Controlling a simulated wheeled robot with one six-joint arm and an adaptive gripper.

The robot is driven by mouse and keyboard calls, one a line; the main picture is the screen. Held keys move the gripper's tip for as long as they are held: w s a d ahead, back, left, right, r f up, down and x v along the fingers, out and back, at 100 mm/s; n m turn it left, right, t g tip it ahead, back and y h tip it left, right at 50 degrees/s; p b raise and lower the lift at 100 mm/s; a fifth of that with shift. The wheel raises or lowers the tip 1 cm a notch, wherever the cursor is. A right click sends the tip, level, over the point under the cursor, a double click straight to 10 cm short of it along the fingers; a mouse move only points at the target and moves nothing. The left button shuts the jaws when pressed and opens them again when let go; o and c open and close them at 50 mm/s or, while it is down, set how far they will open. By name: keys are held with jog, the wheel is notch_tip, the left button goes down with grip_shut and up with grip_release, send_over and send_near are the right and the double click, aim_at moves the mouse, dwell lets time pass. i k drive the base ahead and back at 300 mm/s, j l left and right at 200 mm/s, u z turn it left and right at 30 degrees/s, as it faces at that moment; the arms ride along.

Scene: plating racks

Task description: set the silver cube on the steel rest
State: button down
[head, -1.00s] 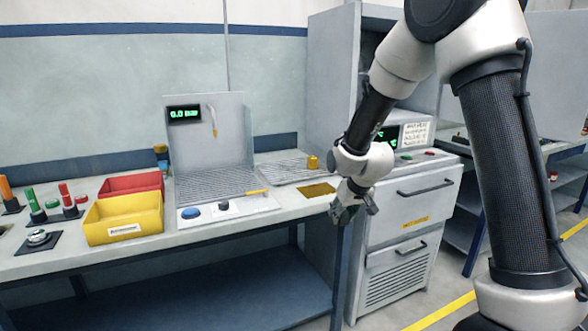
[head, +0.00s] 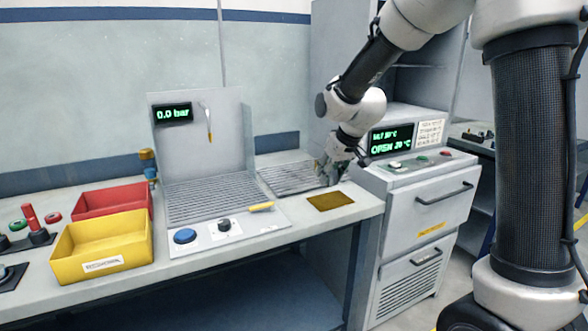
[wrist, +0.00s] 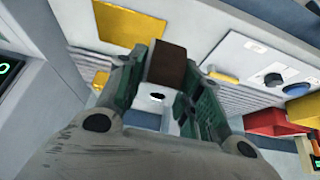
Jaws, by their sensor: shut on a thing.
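My gripper (head: 333,172) is shut on a dark brown-faced block (wrist: 167,65), which shows between the fingertips in the wrist view. No silver face shows on it, so I cannot tell if it is the silver cube. In the head view the fingers hide the block. My gripper is over the right end of a flat grey wire rack (head: 290,178), which looks like the steel rest. Its height above the rack is unclear. The rack also shows in the wrist view (wrist: 88,66), left of the held block.
A small yellow-gold piece (wrist: 100,80) is by the rack. A gold mat (head: 330,201) lies in front of it. To the left are a grated station (head: 212,200) with a backboard, a yellow bin (head: 102,246) and a red bin (head: 112,199). A grey oven cabinet (head: 425,215) stands right.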

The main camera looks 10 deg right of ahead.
aim_at(289, 179)
jog(key=i+j, duration=0.2)
jog(key=i, duration=0.25)
jog(key=i+j, duration=0.2)
jog(key=i, duration=0.2)
